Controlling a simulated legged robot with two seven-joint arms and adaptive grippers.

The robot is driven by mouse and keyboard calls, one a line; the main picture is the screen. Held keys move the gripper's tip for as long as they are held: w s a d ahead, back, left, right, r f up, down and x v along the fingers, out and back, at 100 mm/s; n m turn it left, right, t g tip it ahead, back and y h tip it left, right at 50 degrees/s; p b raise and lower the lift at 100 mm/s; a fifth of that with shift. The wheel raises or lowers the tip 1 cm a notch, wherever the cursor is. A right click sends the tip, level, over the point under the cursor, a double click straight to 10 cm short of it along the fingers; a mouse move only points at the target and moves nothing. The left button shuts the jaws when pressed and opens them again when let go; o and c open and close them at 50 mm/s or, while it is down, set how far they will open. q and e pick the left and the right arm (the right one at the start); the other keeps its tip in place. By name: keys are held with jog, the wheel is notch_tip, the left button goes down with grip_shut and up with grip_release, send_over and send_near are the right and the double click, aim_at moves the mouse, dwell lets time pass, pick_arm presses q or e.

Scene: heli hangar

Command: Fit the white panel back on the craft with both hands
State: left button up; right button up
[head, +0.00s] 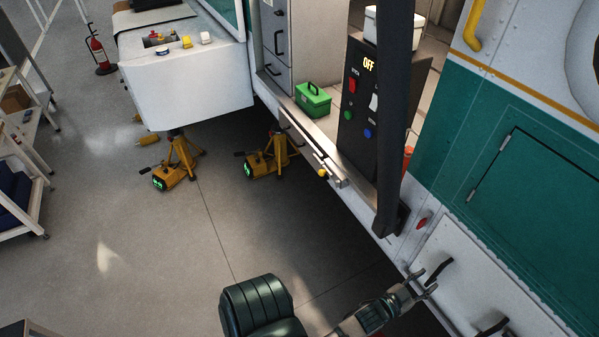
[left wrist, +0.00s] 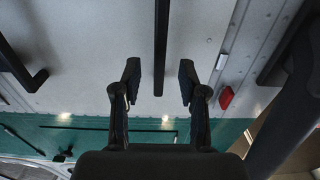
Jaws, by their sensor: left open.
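The white panel (head: 485,283) is against the lower side of the craft at the lower right of the head view. It has two black handles, a nearer one (head: 492,327) and a farther one (head: 438,271). My left gripper (head: 424,284) is open at the farther handle. In the left wrist view, that handle (left wrist: 161,45) stands between the spread fingers of my left gripper (left wrist: 160,85), with gaps on both sides. The white panel (left wrist: 95,50) fills the background there, and the other handle (left wrist: 22,72) is at the left. My right gripper is not in view.
A black post (head: 395,130) rises beside the open doorway, near my left arm. A red lamp (head: 421,223) is on the craft just above the panel. Yellow jacks (head: 178,165) stand on the floor under the craft.

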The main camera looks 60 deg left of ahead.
pick_arm(q)
jog(key=o, duration=0.6)
jog(key=shift+c, duration=0.2)
